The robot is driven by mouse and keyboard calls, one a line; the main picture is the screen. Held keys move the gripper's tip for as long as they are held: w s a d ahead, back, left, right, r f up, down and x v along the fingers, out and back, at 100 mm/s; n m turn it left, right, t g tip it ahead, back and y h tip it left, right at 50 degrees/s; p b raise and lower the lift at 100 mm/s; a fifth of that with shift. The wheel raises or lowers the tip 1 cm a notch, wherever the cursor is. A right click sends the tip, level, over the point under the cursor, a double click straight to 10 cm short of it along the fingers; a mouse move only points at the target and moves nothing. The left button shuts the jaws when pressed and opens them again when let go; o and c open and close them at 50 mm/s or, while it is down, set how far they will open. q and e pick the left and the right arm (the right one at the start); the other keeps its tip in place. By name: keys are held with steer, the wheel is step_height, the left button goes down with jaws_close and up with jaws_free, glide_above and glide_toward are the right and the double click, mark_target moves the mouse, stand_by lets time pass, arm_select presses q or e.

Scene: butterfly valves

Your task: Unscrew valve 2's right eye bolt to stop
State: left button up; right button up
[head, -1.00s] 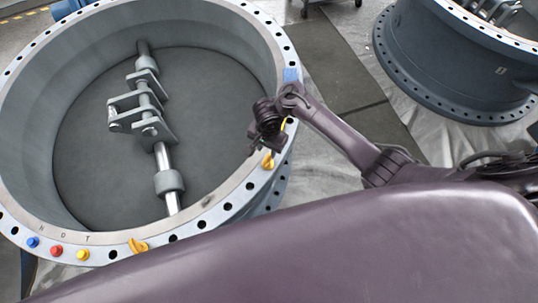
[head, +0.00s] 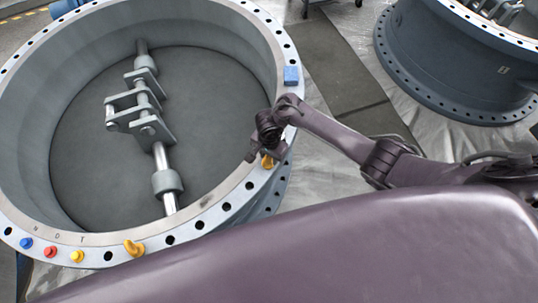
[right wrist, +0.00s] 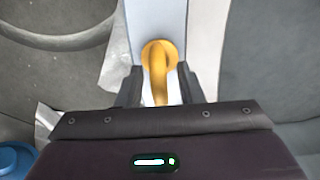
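Valve 2 is the large grey ring (head: 228,190) in the head view, with a flange full of holes. Its right yellow eye bolt (head: 267,162) sits on the flange's right side, partly hidden by my right gripper (head: 264,152). In the right wrist view the eye bolt (right wrist: 160,58) stands on the pale flange (right wrist: 157,18), its loop seen nearly edge-on. My right gripper (right wrist: 160,88) is open, with one finger on each side of the loop and gaps showing. Another yellow eye bolt (head: 134,248) sits on the front flange. My left gripper is not in view.
Blue (head: 26,243), red (head: 50,252) and yellow (head: 77,256) buttons sit at the front left. A second valve (head: 455,75) stands at the upper right.

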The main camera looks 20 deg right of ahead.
jaws_close()
